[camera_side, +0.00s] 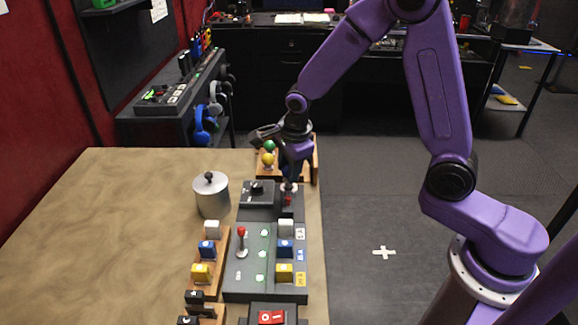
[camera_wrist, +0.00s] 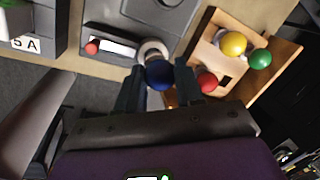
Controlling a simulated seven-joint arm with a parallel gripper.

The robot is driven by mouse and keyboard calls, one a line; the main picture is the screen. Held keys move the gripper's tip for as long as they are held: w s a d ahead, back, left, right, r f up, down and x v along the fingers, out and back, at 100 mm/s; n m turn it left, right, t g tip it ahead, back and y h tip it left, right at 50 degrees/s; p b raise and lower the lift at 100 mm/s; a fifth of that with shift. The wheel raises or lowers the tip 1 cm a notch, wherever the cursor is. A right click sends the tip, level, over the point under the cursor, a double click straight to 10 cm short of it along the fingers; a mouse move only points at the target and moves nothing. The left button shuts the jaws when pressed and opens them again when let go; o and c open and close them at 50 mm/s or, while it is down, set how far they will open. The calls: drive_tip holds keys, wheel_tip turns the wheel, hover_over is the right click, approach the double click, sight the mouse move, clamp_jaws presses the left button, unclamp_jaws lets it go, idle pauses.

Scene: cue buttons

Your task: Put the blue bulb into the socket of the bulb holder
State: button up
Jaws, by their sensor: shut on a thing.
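My gripper (camera_wrist: 160,85) is shut on the blue bulb (camera_wrist: 159,75), which shows between the two fingertips in the wrist view. The pale ring of the socket (camera_wrist: 152,47) lies just beyond the bulb and is partly covered by it. I cannot tell whether the bulb is inside the socket or just above it. The dark bulb holder (camera_wrist: 113,38) carries the socket and a red button (camera_wrist: 92,48). In the side view my gripper (camera_side: 290,182) points down over the holder at the far end of the row of devices; the bulb is not clear there.
A wooden rack (camera_wrist: 285,52) beside the holder bears yellow (camera_wrist: 233,43), green (camera_wrist: 260,59) and red (camera_wrist: 206,82) bulbs. A metal pot (camera_side: 212,196) stands left of the holder. A button panel (camera_side: 263,262) lies in front. The table's left side is clear.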

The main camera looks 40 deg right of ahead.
drive_tip(key=shift+f, duration=1)
idle(0.7)
drive_tip(key=o, duration=1.3)
drive_tip(key=shift+c, duration=0.2)
drive_tip(key=shift+r, duration=3.5)
